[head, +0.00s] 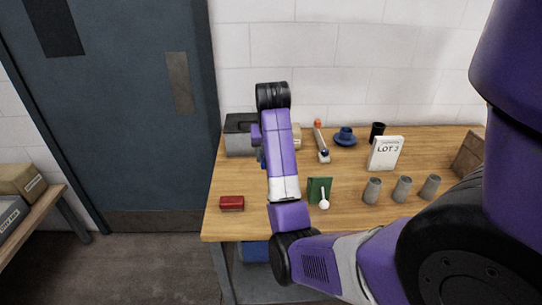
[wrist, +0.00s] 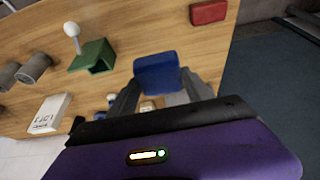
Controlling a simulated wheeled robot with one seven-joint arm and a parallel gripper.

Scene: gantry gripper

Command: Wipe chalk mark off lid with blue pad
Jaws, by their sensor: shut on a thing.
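The blue pad (wrist: 157,74) is held between the fingers of my gripper (wrist: 158,84) in the wrist view. In the head view my arm covers most of the gripper, and only a sliver of blue (head: 262,158) shows at its left edge. A grey box with a dark lid (head: 240,122) stands at the back left of the table, just left of and behind my wrist. My arm hides the box's right part. I cannot make out a chalk mark on the lid. Whether the pad touches anything below is not clear.

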